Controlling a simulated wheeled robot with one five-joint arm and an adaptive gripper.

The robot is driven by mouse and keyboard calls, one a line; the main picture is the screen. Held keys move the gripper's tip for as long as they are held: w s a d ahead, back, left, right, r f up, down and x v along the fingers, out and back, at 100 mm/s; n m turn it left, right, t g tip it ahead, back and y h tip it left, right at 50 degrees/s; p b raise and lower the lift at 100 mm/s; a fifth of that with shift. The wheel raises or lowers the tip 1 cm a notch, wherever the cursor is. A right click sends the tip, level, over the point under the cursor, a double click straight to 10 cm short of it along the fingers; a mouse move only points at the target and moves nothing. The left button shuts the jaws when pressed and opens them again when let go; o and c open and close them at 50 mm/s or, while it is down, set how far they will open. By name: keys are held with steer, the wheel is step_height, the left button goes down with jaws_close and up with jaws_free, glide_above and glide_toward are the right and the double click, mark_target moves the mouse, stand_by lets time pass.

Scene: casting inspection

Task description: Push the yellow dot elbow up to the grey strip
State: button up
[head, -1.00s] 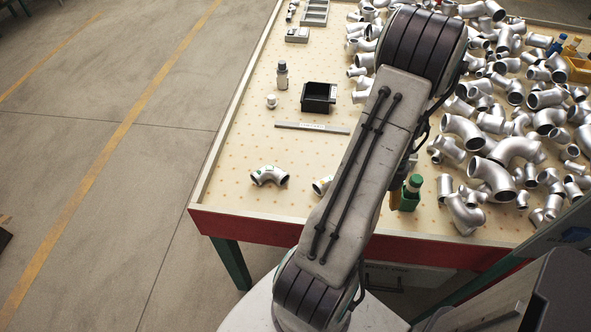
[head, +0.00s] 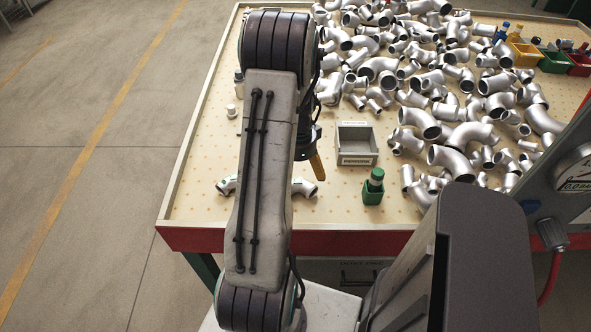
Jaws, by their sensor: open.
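Two silver pipe elbows lie near the front of the table, one left of my arm (head: 226,186) and one right of it (head: 303,187). My arm partly covers both, and I cannot tell which one bears a yellow dot. The grey strip is hidden behind my arm. My gripper (head: 317,167) points down right of the arm, above and behind the right elbow in the picture. One orange finger shows; the rest is mostly hidden. It is open, and I see nothing held. I cannot tell whether it touches the table.
A grey open box (head: 357,160) stands just right of my gripper. Many silver fittings (head: 450,110) cover the table's right and back.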

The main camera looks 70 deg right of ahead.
steer(key=shift+d+m, duration=0.15)
steer(key=shift+m, duration=0.95)
steer(key=shift+f, duration=0.1)
steer(key=shift+f+p, duration=0.35)
steer(key=shift+f, duration=3.2)
steer(key=c, duration=1.2)
steer(key=shift+d, duration=0.15)
